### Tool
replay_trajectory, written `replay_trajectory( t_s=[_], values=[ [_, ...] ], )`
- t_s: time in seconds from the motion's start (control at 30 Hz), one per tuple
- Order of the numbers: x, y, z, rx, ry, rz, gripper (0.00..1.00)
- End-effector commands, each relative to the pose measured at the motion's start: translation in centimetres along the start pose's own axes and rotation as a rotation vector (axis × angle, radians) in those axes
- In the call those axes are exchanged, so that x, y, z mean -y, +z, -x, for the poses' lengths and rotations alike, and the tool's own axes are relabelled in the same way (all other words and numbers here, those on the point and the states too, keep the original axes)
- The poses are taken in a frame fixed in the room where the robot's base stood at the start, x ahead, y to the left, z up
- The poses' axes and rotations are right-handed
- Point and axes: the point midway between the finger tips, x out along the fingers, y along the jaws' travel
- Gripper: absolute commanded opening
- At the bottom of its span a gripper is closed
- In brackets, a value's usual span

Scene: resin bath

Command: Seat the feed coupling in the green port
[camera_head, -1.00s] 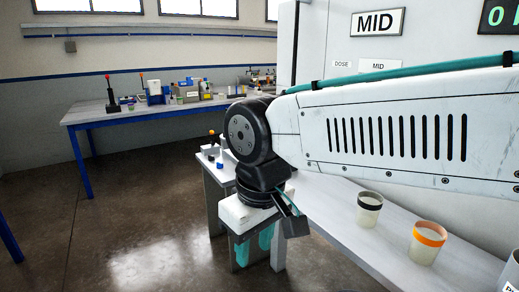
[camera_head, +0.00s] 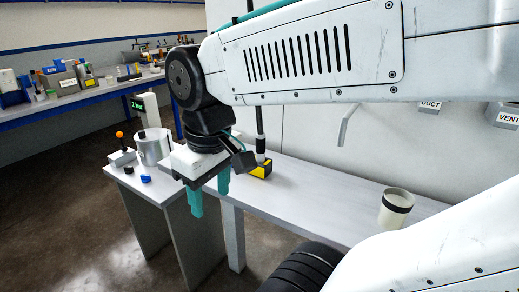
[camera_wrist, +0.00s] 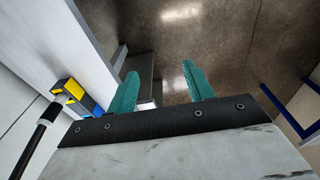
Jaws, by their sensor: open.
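My gripper (camera_head: 210,194) points down with its two teal fingers apart and nothing between them. In the head view it hangs in front of the near end of the long bench. In the wrist view the open fingers (camera_wrist: 159,70) have floor beyond them. A black rod with a pale lower end (camera_head: 261,145) stands at a yellow-and-black block (camera_head: 262,168) on the bench, just right of my gripper. Both also show at the left in the wrist view, the rod (camera_wrist: 31,138) and the block (camera_wrist: 70,91). I cannot tell whether these are the feed coupling. No green port is recognisable.
A small side table (camera_head: 133,187) at the left carries a metal pot (camera_head: 154,148), an orange-knobbed device (camera_head: 121,155) and small blue caps. A black-banded cup (camera_head: 395,208) stands on the long bench (camera_head: 320,190). Another cluttered bench (camera_head: 80,98) runs behind. Floor at the left is clear.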

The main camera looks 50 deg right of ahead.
Motion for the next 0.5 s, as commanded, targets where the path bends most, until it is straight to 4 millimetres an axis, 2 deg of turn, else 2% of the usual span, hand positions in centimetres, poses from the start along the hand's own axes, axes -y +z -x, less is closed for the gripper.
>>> replay_trajectory(
  t_s=[0.17, 0.3, 0.4, 0.5],
  values=[
    [-7.1, -5.8, 1.0, 0.036, 0.009, 0.13, 0.51],
    [-15.3, -9.1, 0.8, 0.06, 0.004, 0.265, 0.51],
    [-21.1, -10.1, 0.1, 0.071, -0.002, 0.353, 0.51],
    [-25.2, -10.2, -0.6, 0.077, -0.008, 0.417, 0.51]
  ],
)
